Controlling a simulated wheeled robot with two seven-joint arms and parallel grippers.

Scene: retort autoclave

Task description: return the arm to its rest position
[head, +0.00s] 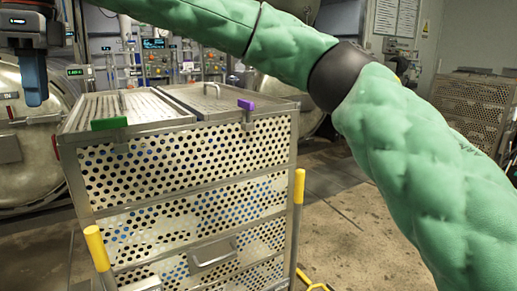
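My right arm (420,150) in its green quilted sleeve comes in from the right. It bends and reaches across the top of the head view to the upper left, where part of it leaves the picture. My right gripper (34,82), with blue fingers pointing down, hangs at the far left, in front of a round steel vessel. The fingers overlap from this angle, so I cannot tell whether a gap is between them. Nothing is seen held in it. My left gripper is not in view.
A perforated steel crate stack (190,165) stands in the middle, with green (109,124) and purple (246,105) clips on its top rim. Yellow-topped posts (298,186) stand at its front corners. The round steel vessel (30,170) is at left. Another perforated crate (478,105) stands at right. Floor (345,235) is open right of the stack.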

